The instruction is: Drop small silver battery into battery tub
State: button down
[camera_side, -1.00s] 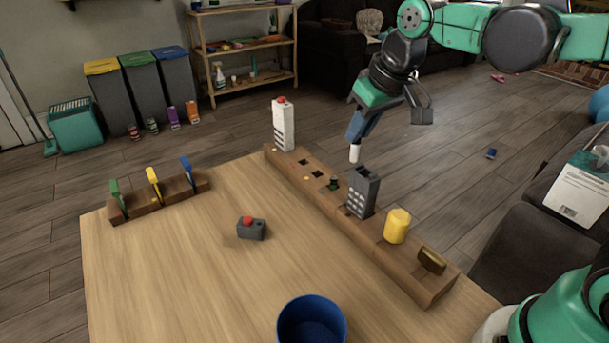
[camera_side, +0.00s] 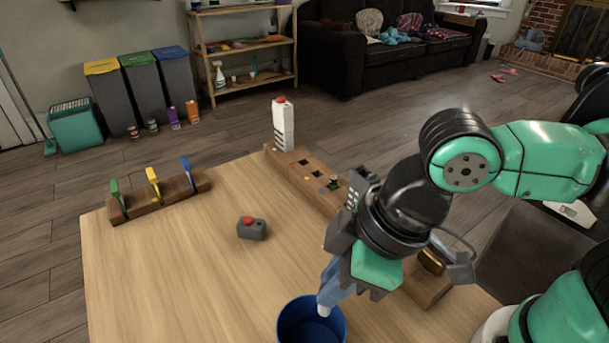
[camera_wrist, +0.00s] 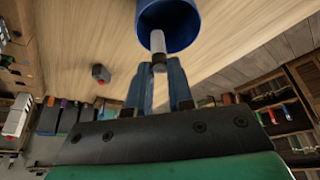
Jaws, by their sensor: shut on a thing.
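The battery tub is a round blue tub (camera_side: 288,324) at the front edge of the table in the side view, and it shows at the top of the wrist view (camera_wrist: 192,35). My gripper (camera_side: 329,289) is over the tub, tilted downward, with its blue fingers (camera_wrist: 160,70) shut on the small silver battery. The battery (camera_side: 324,308) looks pale and points down from the fingertips. In the wrist view the battery (camera_wrist: 158,43) overlaps the tub's opening. I cannot tell exactly how far its lower end is below the rim.
A wooden rack (camera_side: 312,189) with a white remote-like device (camera_side: 283,125) runs along the table's far side; my arm hides part of it. A grey box with a red button (camera_side: 251,228) sits mid-table. A wooden holder with coloured clips (camera_side: 160,199) is at left. The table's left front is clear.

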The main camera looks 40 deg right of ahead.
jog(key=shift+f, duration=1.6)
jog(key=c, duration=0.7)
grip_release()
jog(key=shift+r, duration=0.1)
jog(key=shift+v, duration=2.75)
jog(key=w+d+m+t+h, duration=0.1)
jog(key=w+d+m, duration=0.2)
jog(key=d, duration=0.2)
jog(key=w+d+f+m+t+h, duration=0.1)
jog(key=w+d+m, duration=0.2)
jog(key=d, duration=0.3)
jog(key=w+d+m+t+h, duration=0.1)
jog(key=w+d+m+t, duration=0.1)
jog(key=d, duration=0.3)
jog(key=shift+w+d+f+m, duration=0.15)
jog(key=shift+w+d+m, duration=0.05)
jog(key=shift+w+m, duration=0.3)
